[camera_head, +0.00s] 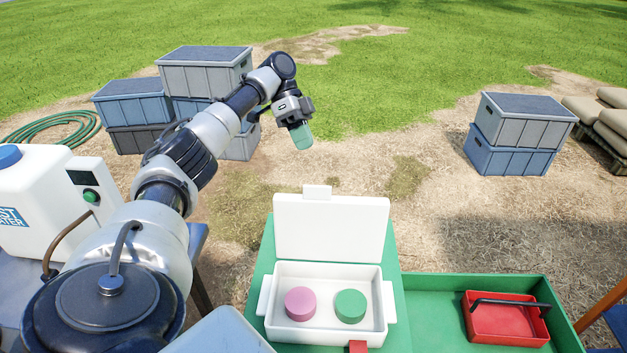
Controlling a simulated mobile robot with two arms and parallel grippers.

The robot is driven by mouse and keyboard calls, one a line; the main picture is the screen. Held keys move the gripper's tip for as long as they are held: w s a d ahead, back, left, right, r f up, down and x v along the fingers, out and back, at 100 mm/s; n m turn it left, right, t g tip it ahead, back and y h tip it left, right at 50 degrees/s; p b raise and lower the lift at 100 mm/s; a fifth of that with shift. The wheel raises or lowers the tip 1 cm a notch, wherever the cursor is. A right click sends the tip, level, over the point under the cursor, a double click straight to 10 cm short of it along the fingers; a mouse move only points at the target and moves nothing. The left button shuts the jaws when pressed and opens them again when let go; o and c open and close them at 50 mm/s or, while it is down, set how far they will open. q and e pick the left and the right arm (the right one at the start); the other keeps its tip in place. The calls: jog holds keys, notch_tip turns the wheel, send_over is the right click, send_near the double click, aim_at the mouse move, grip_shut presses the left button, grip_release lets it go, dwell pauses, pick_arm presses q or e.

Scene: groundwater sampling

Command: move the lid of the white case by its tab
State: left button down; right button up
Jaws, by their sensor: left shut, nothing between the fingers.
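The white case (327,332) sits on a green surface at the lower middle. Its lid (330,228) stands up at the back edge, open, with a small white tab (317,191) at its top. A pink round piece (300,303) and a green round piece (350,306) lie inside the case. My left gripper (302,137) is above and behind the lid, pointing down, apart from lid and tab. Its greenish fingertips are shut with nothing seen between them. My right gripper is not in view.
A green tray (431,300) holding a red box (505,320) with a dark handle is at the lower right. A white water container (35,185) stands at the left. Stacked grey crates (204,75) and more crates (518,125) stand on the ground behind.

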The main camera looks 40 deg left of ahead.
aim_at(322, 197)
pick_arm(q)
jog(key=s+d+f, duration=0.1)
jog(key=d, duration=0.1)
jog(key=s+d+f, duration=0.1)
jog(key=d+f, duration=0.1)
jog(key=s+d+f, duration=0.1)
jog(key=d, duration=0.1)
jog(key=shift+s+d+f, duration=0.35)
jog(key=shift+f, duration=0.05)
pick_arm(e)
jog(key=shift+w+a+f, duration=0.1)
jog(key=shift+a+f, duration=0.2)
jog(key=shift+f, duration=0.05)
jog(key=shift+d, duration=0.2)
pick_arm(q)
jog(key=shift+d, duration=0.1)
